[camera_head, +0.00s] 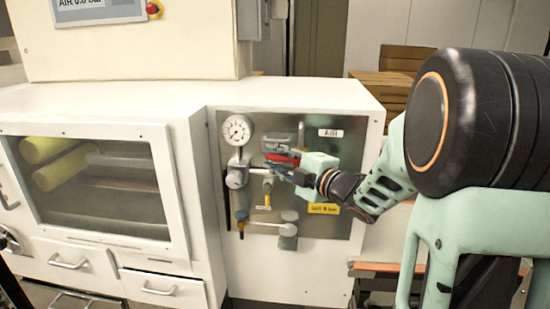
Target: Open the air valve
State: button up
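The air panel (345,150) is a grey metal plate on the front of a white cabinet, with an "AIR" label (330,133) at its upper right. A red handle part (282,158), seemingly the valve lever, shows just above my fingers and is partly hidden by my gripper. My gripper (272,170) reaches in from the right, its fingers pointing left at the pipework beside the red part. I cannot tell whether the fingers touch the red part or hold anything. A round white pressure gauge (238,130) sits at the panel's upper left.
A display (98,10) above reads about "AIR 0.0 bar", with a red button (153,8) beside it. Grey pipe fittings and a yellow tag (323,209) are on the panel. A windowed cabinet (95,185) stands left. Wooden boxes (385,85) are behind right.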

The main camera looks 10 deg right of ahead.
jog(key=shift+p, duration=0.75)
